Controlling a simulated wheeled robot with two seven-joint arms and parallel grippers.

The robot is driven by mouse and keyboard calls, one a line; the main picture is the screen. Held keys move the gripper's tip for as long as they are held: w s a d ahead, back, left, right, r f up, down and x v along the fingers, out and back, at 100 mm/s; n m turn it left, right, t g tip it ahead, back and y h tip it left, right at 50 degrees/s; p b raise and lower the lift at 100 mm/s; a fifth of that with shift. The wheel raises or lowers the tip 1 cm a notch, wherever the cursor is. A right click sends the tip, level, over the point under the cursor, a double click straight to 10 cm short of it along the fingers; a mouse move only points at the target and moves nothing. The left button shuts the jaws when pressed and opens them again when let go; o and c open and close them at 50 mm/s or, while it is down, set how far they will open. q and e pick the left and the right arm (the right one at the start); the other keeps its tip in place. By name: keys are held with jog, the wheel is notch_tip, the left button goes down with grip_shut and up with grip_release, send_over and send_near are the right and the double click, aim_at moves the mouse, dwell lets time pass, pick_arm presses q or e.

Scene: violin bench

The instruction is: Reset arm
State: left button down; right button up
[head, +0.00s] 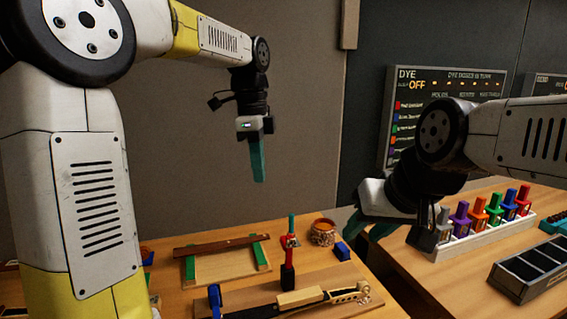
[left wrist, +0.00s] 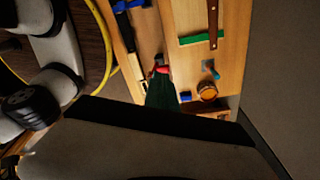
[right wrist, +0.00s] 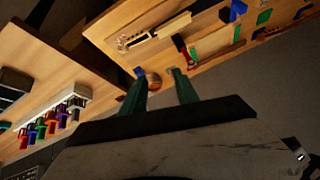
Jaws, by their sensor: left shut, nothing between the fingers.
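My left gripper (head: 259,176) hangs in the air above the back of the bench, its green fingers together and pointing down. In the left wrist view its fingers (left wrist: 162,92) are pressed together with nothing between them. My right gripper (head: 364,230) is at the right of the head view, low near the gap between the two bench tops, partly hidden by its own wrist. In the right wrist view its two green fingers (right wrist: 158,74) stand apart, and no held object shows between them.
A violin neck (head: 300,297) lies on a board at the front. Behind it are a wooden panel with green strips (head: 225,264), a round jar (head: 322,232) and a blue block (head: 341,251). A white rack of coloured bottles (head: 485,236) and a dark compartment tray (head: 530,268) stand right.

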jog(key=shift+c, duration=0.5)
jog(key=shift+w, duration=0.1)
jog(key=c, duration=0.4)
jog(key=shift+w+a+r+n, duration=0.15)
jog(key=shift+w+r+n, duration=0.15)
jog(key=shift+n, duration=0.2)
grip_shut()
jog(key=n+g+h, duration=0.2)
jog(key=n+g, duration=0.3)
jog(key=n, duration=1.5)
send_over(283, 237)
jog(key=s, duration=0.1)
pick_arm(q)
jog(key=s+a+f+n+t, duration=0.2)
jog(key=s+a+n+t, duration=0.1)
jog(key=s+n, duration=0.6)
jog(key=s+a+f+n+t+h, duration=0.1)
jog(key=s+a+f+n+t, duration=0.1)
jog(key=s+a+n, duration=0.3)
jog(key=s+n+t, duration=0.1)
jog(key=s+n, duration=0.3)
jog(key=n, duration=0.1)
jog(key=shift+s+a+f+t, duration=0.2)
jog(key=shift+a+f+t, duration=0.1)
jog(key=shift+a+t, duration=0.1)
pick_arm(e)
jog(key=f, duration=0.8)
jog(key=w+f, duration=0.1)
jog(key=f, duration=0.3)
jog(key=shift+f, duration=0.2)
